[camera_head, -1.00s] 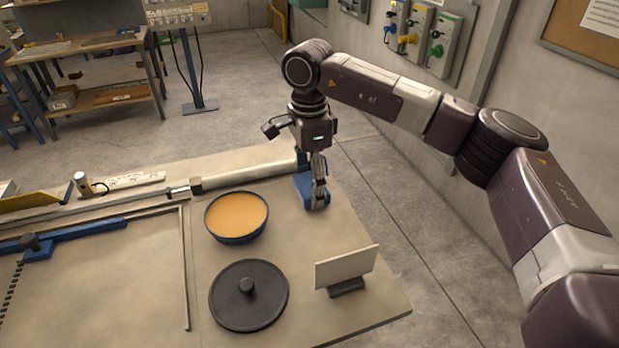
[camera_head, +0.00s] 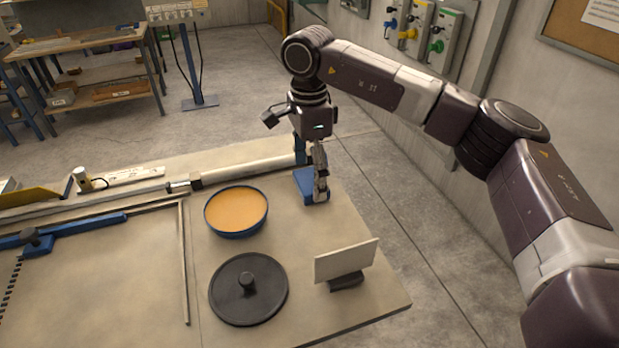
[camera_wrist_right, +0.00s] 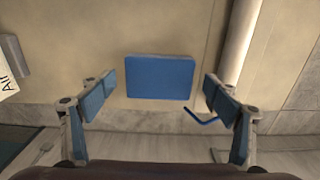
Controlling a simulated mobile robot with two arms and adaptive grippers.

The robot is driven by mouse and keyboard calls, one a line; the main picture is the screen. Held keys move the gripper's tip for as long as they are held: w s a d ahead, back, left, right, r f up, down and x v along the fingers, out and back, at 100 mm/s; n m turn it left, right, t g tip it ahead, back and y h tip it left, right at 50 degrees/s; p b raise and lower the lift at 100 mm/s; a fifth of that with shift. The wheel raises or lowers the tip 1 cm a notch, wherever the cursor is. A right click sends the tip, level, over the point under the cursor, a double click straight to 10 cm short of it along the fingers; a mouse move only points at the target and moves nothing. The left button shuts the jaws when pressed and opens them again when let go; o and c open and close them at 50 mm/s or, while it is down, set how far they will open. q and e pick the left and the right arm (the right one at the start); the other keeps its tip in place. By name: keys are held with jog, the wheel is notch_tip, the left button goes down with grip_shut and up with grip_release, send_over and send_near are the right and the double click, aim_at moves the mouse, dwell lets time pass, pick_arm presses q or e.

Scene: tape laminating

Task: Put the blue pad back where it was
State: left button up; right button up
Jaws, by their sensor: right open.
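The blue pad (camera_head: 304,181) lies on the table near its far right edge, beyond the bowl. My right gripper (camera_head: 321,196) points down at the pad, and its visible finger covers the pad's right part in the head view. In the right wrist view the pad (camera_wrist_right: 159,78) lies flat between the two widely parted fingers of the gripper (camera_wrist_right: 160,94), with a gap on each side. The gripper is open and holds nothing. My left gripper is not in view.
An orange-filled blue bowl (camera_head: 236,212), a black round lid (camera_head: 247,291) and a white card on a black stand (camera_head: 345,262) are on the table. A long roller bar (camera_head: 245,170) runs along the far side. A thin blue bent piece (camera_wrist_right: 203,119) shows by one finger.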

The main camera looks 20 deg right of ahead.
aim_at(309, 180)
notch_tip(309, 180, up, 11)
jog(key=b, duration=0.2)
jog(key=shift+b, duration=0.3)
